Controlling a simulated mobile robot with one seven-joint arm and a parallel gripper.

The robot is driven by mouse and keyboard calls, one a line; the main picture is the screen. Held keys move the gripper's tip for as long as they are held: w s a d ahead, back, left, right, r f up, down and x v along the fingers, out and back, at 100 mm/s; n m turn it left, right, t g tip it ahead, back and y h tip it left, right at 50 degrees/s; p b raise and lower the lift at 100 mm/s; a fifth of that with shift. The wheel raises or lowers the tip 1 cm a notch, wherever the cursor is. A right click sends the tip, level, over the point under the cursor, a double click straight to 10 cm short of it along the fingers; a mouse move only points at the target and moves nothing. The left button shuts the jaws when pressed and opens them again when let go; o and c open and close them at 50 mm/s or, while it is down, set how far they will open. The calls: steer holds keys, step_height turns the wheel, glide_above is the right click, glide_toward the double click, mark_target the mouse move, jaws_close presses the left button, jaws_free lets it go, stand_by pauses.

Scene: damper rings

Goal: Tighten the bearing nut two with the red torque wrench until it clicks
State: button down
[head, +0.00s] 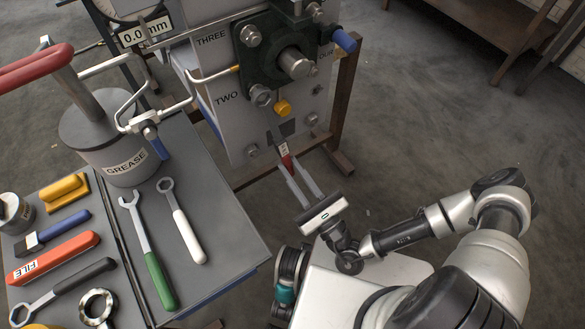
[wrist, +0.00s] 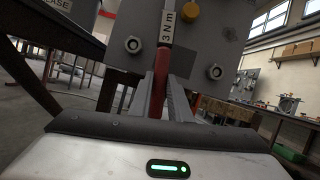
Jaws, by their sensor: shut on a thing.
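My gripper (head: 287,168) is shut on the red torque wrench (head: 287,161), whose white label shows above the fingers. In the wrist view the red handle (wrist: 161,68) stands upright between the fingers (wrist: 165,90), and the label reads 3 Nm. The wrench points up at the grey bearing stand (head: 238,130). Its far end is at or in front of the stand; I cannot tell whether it is on a nut. A bolt-like nut (head: 261,95) sits beside the word TWO; I cannot confirm that it is bearing nut two.
A yellow cap (head: 283,108) and a dark bearing housing with a shaft (head: 294,62) are on the stand. Left, a bench (head: 222,215) holds a grease pot (head: 105,150), a green-handled wrench (head: 158,275), a white-handled wrench (head: 187,235) and a red file (head: 55,257). Floor right is open.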

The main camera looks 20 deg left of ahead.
steer(key=shift+r, duration=0.1)
steer(key=shift+s+d+p, duration=0.45)
steer(key=shift+s+d, duration=0.5)
steer(key=shift+d, duration=0.3)
